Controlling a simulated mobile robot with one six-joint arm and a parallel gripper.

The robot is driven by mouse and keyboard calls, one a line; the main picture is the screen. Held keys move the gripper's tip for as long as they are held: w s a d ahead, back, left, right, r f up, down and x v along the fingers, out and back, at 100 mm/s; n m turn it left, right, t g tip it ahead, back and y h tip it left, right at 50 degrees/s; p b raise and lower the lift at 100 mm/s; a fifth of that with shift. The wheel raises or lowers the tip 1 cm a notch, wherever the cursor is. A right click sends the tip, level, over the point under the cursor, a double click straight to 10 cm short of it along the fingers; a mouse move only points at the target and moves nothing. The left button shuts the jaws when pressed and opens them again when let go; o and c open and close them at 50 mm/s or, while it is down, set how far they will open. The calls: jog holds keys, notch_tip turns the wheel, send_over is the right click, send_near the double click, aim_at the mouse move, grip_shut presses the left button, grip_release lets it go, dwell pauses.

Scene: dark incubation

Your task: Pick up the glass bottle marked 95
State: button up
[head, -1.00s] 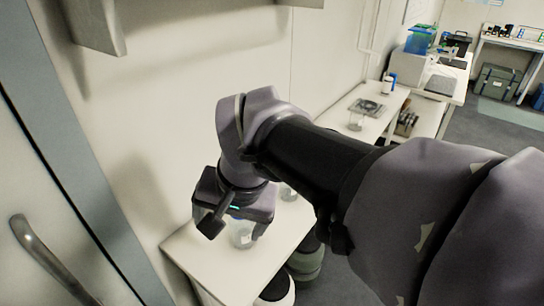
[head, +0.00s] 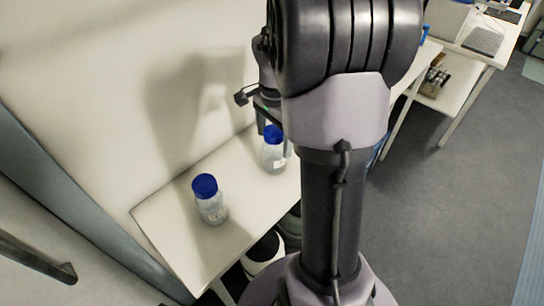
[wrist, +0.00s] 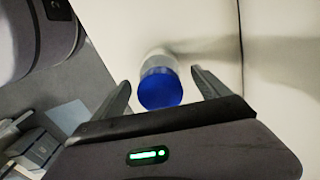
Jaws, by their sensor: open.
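Two clear glass bottles with blue caps stand upright on a white table in the head view. The nearer bottle (head: 210,200) is at the left and has a pale label. The farther bottle (head: 273,151) is beside my arm, partly hidden by it. The number on neither bottle can be read. My gripper (head: 266,112) is at the farther bottle, mostly hidden behind my arm. In the wrist view my open gripper (wrist: 161,90) has its fingers on either side of a blue-capped bottle (wrist: 160,85), with gaps showing on both sides.
The white table (head: 165,222) stands against a pale wall, with a door handle (head: 38,258) at the lower left. Dark and white containers (head: 265,250) are under the table's front edge. Another bench (head: 452,92) stands at the right, with open grey floor (head: 450,200) before it.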

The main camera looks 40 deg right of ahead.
aim_at(274, 151)
notch_tip(274, 151, down, 5)
jog(key=b, duration=0.2)
jog(key=shift+a+f+b, duration=0.1)
jog(key=shift+f+b, duration=0.1)
jog(key=shift+b, duration=0.1)
jog(key=shift+r, duration=0.15)
grip_shut()
